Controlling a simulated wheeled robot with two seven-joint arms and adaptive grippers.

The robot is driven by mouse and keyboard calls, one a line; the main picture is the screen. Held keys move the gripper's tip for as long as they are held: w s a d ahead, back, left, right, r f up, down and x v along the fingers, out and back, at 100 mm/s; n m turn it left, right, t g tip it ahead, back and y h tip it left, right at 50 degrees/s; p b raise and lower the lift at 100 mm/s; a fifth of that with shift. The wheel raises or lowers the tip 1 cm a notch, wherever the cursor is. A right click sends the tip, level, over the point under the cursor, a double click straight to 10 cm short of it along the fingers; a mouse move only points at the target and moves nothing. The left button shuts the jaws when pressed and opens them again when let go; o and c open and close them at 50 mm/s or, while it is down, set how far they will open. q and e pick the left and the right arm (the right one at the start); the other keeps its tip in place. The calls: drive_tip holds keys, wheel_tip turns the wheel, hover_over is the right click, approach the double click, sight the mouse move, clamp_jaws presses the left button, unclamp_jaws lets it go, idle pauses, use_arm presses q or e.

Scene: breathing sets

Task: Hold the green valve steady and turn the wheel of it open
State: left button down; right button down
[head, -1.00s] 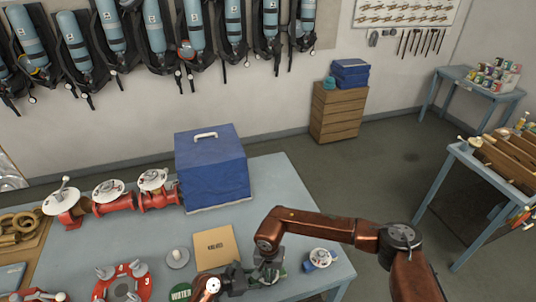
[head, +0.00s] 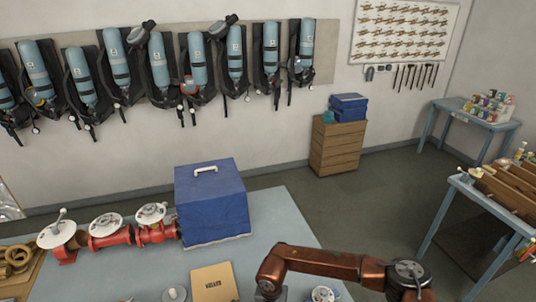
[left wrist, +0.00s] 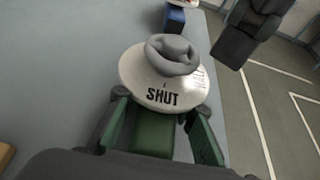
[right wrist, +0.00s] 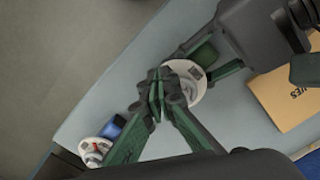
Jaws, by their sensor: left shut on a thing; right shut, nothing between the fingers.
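The green valve (left wrist: 150,136) is in the left wrist view, with a white round wheel (left wrist: 140,75) marked SHUT and a grey knob on top. My left gripper (left wrist: 158,118) is shut on the valve's body below the wheel, one finger on each side. In the right wrist view my right gripper (right wrist: 160,78) is shut and empty, its fingertips together in front of the edge of the white wheel (right wrist: 197,92). I cannot tell whether they touch it. The fingertips hide part of the wheel. Neither gripper's fingers show in the head view.
A blue valve with a white wheel (right wrist: 97,150) sits near the table edge. A brown VALVES box (head: 214,283) and a blue case (head: 212,205) stand on the table, with red valves (head: 110,235) at left. Open floor lies beyond the table edge.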

wheel_tip(320, 180, up, 6)
drive_tip(key=shift+a+f, duration=0.1)
drive_tip(key=shift+f, duration=0.15)
drive_tip(key=shift+s, duration=0.1)
wheel_tip(320, 180, down, 6)
drive_tip(key=a, duration=0.2)
drive_tip(key=shift+w+a, duration=0.3)
drive_tip(key=shift+w, duration=0.1)
idle(0.5)
drive_tip(key=shift+w+d, duration=0.2)
drive_tip(key=shift+w, duration=0.05)
idle(0.6)
drive_tip(key=shift+d, duration=0.2)
drive_tip(key=shift+d, duration=0.6)
